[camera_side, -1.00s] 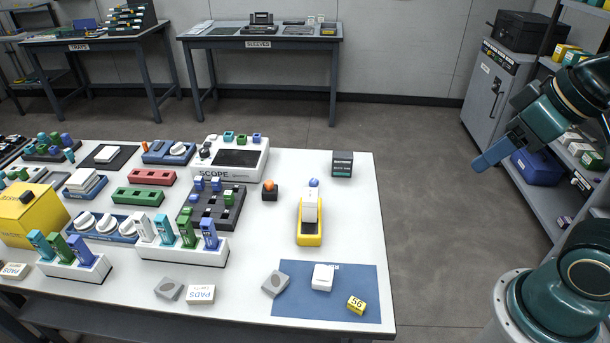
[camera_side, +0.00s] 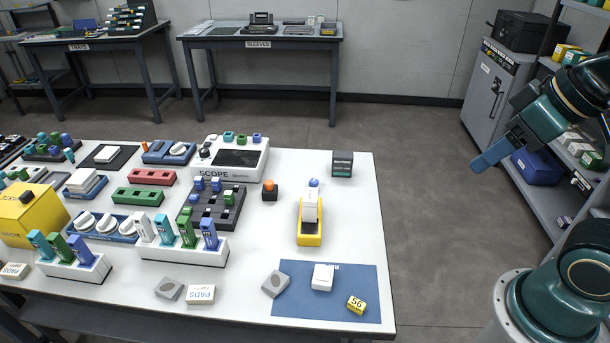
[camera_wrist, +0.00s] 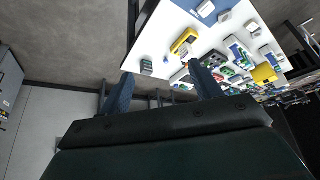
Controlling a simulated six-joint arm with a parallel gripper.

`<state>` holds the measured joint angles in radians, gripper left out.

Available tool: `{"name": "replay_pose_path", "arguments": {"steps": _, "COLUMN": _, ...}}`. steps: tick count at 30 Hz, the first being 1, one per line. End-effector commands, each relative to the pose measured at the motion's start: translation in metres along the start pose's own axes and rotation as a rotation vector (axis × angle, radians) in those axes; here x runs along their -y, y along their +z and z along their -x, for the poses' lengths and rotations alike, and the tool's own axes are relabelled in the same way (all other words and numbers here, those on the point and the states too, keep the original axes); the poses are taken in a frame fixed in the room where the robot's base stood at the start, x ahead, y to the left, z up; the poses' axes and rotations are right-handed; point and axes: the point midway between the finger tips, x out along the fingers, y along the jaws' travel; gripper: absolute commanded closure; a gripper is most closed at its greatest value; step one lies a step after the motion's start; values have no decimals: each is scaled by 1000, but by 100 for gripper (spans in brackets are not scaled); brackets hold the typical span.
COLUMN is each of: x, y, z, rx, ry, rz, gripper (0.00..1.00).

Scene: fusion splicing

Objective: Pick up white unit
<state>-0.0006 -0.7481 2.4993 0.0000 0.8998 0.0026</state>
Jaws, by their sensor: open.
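A small white unit (camera_side: 322,277) lies on the blue mat (camera_side: 341,308) at the front right of the white table in the side view. Another white block (camera_side: 309,207) stands in a yellow holder (camera_side: 310,232) behind the mat; I cannot tell which of the two the task names. My gripper (camera_side: 482,164) is up in the air to the right of the table, well apart from both. In the wrist view its two blue fingers (camera_wrist: 160,90) are spread with nothing between them.
A grey block (camera_side: 275,284) sits at the mat's left edge. A dark box (camera_side: 342,164) stands at the table's back right. Racks, trays and the scope (camera_side: 237,157) crowd the left. Shelves (camera_side: 566,160) stand at the right.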

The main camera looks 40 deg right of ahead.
Motion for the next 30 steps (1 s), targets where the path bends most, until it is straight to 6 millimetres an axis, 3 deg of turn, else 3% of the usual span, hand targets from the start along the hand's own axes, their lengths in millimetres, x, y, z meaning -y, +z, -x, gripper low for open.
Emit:
{"name": "replay_pose_path", "arguments": {"steps": 8, "x": 6, "y": -13, "z": -9, "rx": 36, "ry": -12, "rz": -56, "gripper": 36}}
{"name": "replay_pose_path", "arguments": {"steps": 14, "x": 18, "y": -34, "z": -27, "rx": 95, "ry": -24, "rz": -156, "gripper": 36}}
{"name": "replay_pose_path", "arguments": {"steps": 30, "x": 73, "y": -80, "z": -107, "rx": 276, "ry": 11, "rz": -469, "gripper": 36}}
